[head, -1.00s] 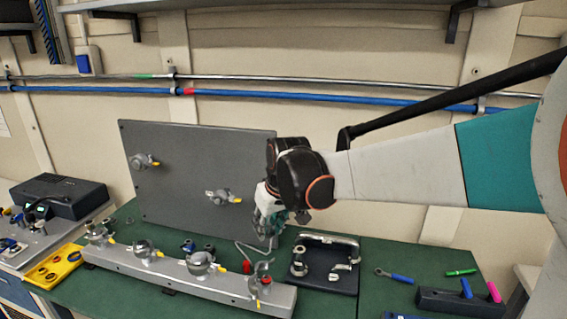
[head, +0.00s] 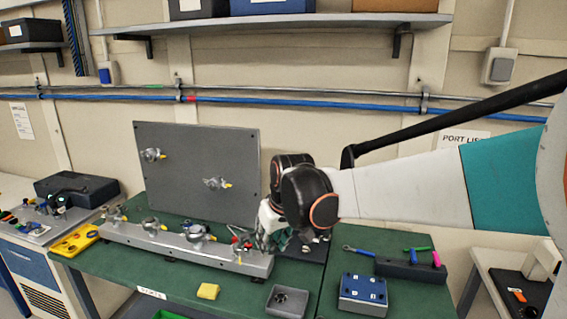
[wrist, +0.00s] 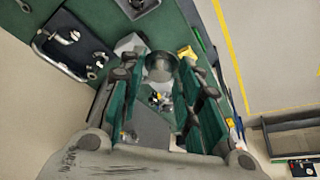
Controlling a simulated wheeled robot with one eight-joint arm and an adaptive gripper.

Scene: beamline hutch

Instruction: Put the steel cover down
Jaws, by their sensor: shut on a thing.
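My gripper (head: 272,238) is over the green bench, at the right end of the grey rail. In the wrist view its two fingers (wrist: 160,78) are closed on a round, grey metal piece, which I take for the steel cover (wrist: 159,65). The cover sits between the fingertips with bench parts visible below it. In the head view the gripper hides the cover. Whether it touches anything beneath cannot be told.
The grey rail (head: 180,245) carries several clamps. A grey upright plate (head: 200,170) stands behind it. A black plate with a chrome handle (wrist: 72,50) lies beside the gripper. A small grey tray (head: 287,301), a yellow block (head: 208,291) and a blue box (head: 363,293) stand in front.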

